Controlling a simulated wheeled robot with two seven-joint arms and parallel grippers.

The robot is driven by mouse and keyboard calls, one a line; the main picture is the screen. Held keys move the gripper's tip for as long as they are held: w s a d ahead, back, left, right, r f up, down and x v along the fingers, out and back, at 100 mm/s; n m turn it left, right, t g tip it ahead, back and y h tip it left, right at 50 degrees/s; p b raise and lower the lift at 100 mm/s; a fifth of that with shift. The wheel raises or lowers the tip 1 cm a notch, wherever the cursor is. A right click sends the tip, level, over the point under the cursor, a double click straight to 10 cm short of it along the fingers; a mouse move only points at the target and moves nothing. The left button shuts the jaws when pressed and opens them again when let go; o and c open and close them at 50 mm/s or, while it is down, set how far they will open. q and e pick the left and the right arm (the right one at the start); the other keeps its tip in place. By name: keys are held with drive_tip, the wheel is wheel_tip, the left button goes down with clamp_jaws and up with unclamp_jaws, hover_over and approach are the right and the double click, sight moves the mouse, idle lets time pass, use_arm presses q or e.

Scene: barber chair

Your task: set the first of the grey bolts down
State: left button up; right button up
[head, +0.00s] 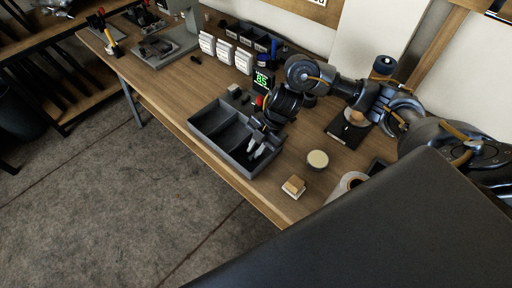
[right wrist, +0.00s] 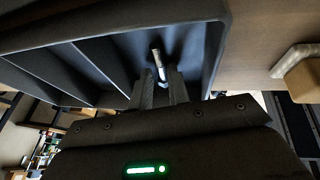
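The dark grey divided tray (head: 203,127) stands at the front edge of the wooden bench. My right gripper (head: 256,147) points down into its near right compartment. In the right wrist view, my right gripper (right wrist: 163,83) has its two fingers apart, inside the same compartment. A grey bolt (right wrist: 157,58) shows at and just beyond the fingertips, slightly tilted. A gap shows between it and the left finger, and it appears to rest in the compartment. The bolt cannot be made out clearly in the head view. My left gripper is not in view.
To the right of the tray are a round cream-topped container (head: 317,159) and a small tan block on a white base (head: 294,186). The bench (head: 185,90) is clear left of the tray.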

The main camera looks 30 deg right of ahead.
drive_tip(key=v, duration=1.2)
drive_tip(key=shift+r+p, duration=0.2)
drive_tip(key=shift+p, duration=0.15)
